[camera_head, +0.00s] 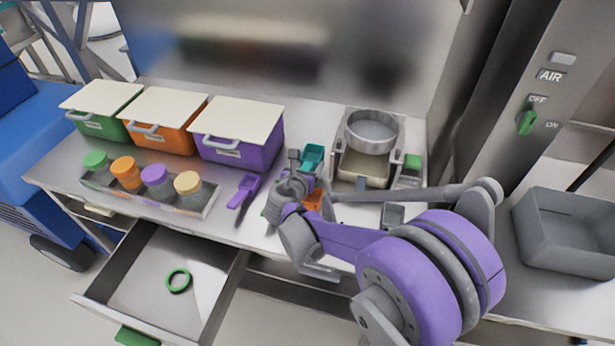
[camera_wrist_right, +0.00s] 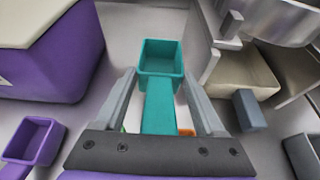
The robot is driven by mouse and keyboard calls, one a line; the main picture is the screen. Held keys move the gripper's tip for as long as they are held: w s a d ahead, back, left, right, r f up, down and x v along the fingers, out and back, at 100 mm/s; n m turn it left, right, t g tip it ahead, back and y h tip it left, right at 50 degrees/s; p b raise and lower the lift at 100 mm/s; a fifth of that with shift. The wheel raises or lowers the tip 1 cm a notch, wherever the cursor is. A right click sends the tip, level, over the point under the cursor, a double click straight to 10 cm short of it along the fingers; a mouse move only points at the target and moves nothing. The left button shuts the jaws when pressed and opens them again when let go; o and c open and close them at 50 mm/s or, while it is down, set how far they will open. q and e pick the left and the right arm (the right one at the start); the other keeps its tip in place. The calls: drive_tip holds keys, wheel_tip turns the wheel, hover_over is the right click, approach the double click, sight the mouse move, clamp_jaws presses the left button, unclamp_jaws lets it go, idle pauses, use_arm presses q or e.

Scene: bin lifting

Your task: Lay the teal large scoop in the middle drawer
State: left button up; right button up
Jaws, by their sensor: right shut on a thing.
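The teal large scoop (camera_head: 313,155) is over the steel worktop, right of the purple bin. My right gripper (camera_head: 296,170) is shut on its handle. In the right wrist view the scoop (camera_wrist_right: 160,58) points away with its open cup up, and its handle runs between the two fingers. Whether the scoop touches the worktop I cannot tell. An open drawer (camera_head: 148,262) juts out below the worktop at the lower left, with a green ring (camera_head: 178,280) lying inside. Whether it is the middle drawer I cannot tell. My left gripper is not in view.
Green (camera_head: 105,115), orange (camera_head: 163,125) and purple (camera_head: 236,140) lidded bins line the back. Several jars stand in a tray (camera_head: 195,208). A purple scoop (camera_head: 243,190) and an orange one (camera_head: 314,200) lie nearby. A round sieve (camera_head: 371,130) stands right. The drawer floor is mostly free.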

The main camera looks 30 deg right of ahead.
drive_tip(key=shift+f+b, duration=0.3)
drive_tip(key=shift+f, duration=1.9)
drive_tip(key=shift+f, duration=0.2)
drive_tip(key=o, duration=1.4)
drive_tip(key=shift+c, duration=0.2)
